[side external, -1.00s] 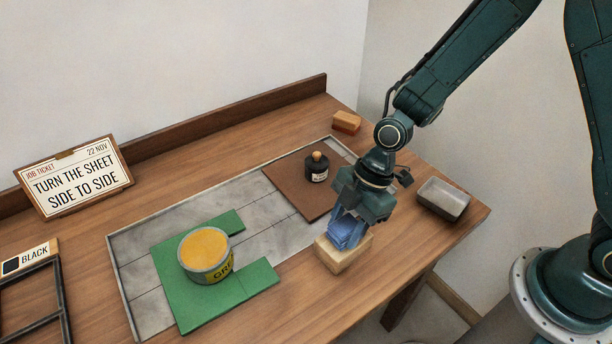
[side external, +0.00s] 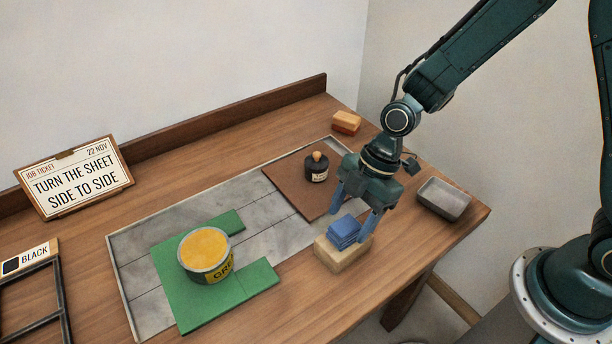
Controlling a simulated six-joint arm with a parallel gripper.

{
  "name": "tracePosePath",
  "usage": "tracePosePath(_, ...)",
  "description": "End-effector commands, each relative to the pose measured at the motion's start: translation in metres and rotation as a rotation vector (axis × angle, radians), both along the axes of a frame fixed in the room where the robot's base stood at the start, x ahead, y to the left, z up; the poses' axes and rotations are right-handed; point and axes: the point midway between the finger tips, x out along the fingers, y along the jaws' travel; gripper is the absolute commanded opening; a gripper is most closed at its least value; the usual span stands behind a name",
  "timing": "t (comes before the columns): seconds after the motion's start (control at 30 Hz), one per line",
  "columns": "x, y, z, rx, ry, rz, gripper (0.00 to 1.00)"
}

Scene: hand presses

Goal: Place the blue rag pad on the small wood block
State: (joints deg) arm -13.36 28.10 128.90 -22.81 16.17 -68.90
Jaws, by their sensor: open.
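The blue rag pad (side external: 344,231) lies on top of the small wood block (side external: 342,257), resting on its upper face. The block stands on the table near its front edge. My gripper (side external: 354,222) is open, with its fingers spread above and to either side of the pad. The right finger stands close beside the pad, and I cannot tell whether it touches it. The gripper holds nothing.
A dark bottle (side external: 317,167) stands on a brown sheet (side external: 284,183). A yellow-topped can (side external: 206,252) sits on green sheets (side external: 190,310). A grey tray (side external: 444,199) is at the right, an orange-brown block (side external: 346,122) at the back. A sign (side external: 75,176) stands left.

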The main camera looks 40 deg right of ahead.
Motion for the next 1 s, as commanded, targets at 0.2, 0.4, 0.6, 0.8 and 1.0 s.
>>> tracePosePath(0.2, 0.001, -0.011, 0.028, 0.001, -0.004, -0.002, 0.63)
tracePosePath(0.4, 0.001, -0.022, 0.054, 0.001, -0.005, -0.002, 0.63)
tracePosePath(0.6, 0.001, -0.031, 0.075, 0.001, -0.002, -0.002, 0.63)
tracePosePath(0.8, 0.000, -0.036, 0.086, 0.001, -0.002, -0.001, 0.63)
tracePosePath(1.0, 0.000, -0.036, 0.087, 0.000, 0.000, 0.000, 0.63)
